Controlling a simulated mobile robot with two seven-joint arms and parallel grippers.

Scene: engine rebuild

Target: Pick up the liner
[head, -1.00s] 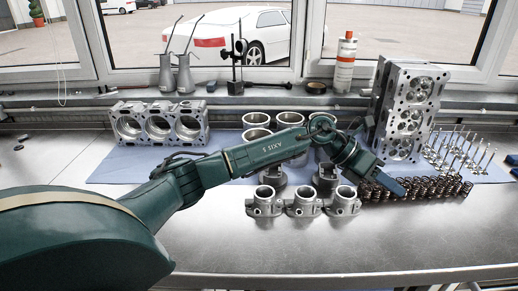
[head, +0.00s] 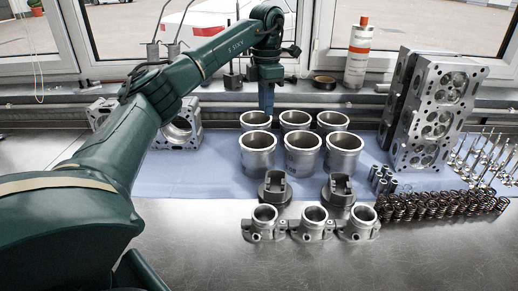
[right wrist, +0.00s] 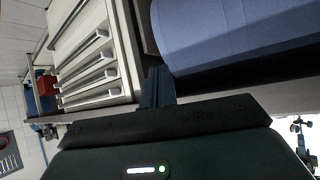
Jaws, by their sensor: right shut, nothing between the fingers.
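Several grey cylinder liners stand upright in two rows on the blue mat (head: 215,180). The back row has a left liner (head: 254,122), a middle liner (head: 295,121) and a right liner (head: 332,122). The front row has a left liner (head: 257,158), a middle liner (head: 302,158) and a right liner (head: 342,160). My left gripper (head: 266,112) points down at the back left liner, its tip at or behind the rim; contact and finger gap cannot be made out. My right gripper (right wrist: 158,88) is shut and empty in the right wrist view, away from the liners.
Two pistons (head: 275,188) and three throttle bodies (head: 310,224) stand in front of the liners. A cylinder head (head: 437,115), valves and springs (head: 440,206) are at right. An engine block (head: 182,128) is partly behind my left arm. The right wrist view shows a drawer cabinet (right wrist: 95,60).

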